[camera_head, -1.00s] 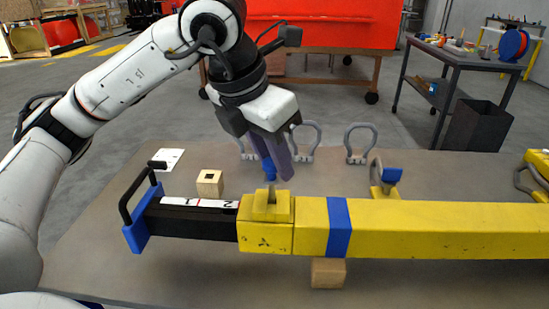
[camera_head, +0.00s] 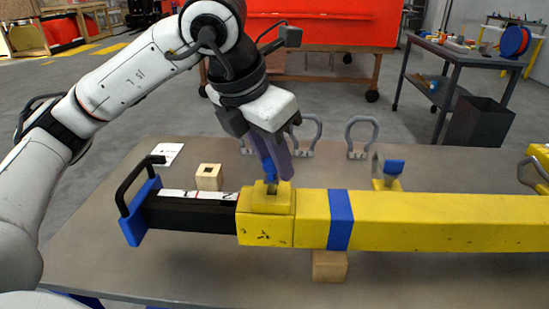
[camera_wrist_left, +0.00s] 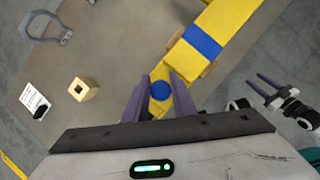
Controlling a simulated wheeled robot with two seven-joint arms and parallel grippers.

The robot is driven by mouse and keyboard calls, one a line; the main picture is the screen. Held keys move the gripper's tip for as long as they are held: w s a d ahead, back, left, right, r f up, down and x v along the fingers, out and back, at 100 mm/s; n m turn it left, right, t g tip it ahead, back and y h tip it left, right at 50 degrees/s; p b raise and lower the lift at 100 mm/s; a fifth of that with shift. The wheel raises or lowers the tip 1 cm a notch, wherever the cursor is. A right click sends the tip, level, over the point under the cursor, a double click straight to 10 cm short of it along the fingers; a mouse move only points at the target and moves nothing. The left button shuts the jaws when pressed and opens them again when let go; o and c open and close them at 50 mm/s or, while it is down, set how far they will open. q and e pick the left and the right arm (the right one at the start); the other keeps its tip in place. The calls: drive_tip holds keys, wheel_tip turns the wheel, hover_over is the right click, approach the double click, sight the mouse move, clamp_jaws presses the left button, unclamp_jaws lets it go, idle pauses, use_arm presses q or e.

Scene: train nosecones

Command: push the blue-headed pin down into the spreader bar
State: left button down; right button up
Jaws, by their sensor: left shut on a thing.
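The yellow spreader bar (camera_head: 430,217) lies across the table, with a black inner bar (camera_head: 190,216) and blue-ended handle at its left end. The blue-headed pin (camera_head: 268,169) stands at the raised yellow collar (camera_head: 258,203) near the bar's left end. My left gripper (camera_head: 278,172) is shut on the pin, above the collar. A short stretch of the pin's shank shows below the head; its lower end is hidden. In the left wrist view the round blue head (camera_wrist_left: 160,90) sits between the purple fingers. My right gripper (camera_wrist_left: 267,87) shows there with its fingers apart, empty.
A second blue-topped pin (camera_head: 393,167) stands in a yellow mount behind the bar. Grey shackles (camera_head: 362,137), a wooden block with a square hole (camera_head: 209,177) and a white card (camera_head: 167,153) lie on the table's far side. Another wooden block (camera_head: 329,266) sits under the bar.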

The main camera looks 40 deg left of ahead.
use_arm(q)
drive_tip(key=shift+f+b, duration=0.7)
drive_tip(key=shift+f, duration=0.1)
drive_tip(key=shift+f+b, duration=0.3)
drive_tip(key=shift+f, duration=0.05)
drive_tip(key=c, duration=1.4)
unclamp_jaws()
drive_tip(key=p+v, duration=0.2)
drive_tip(key=v, duration=0.8)
drive_tip(key=shift+r, duration=0.15)
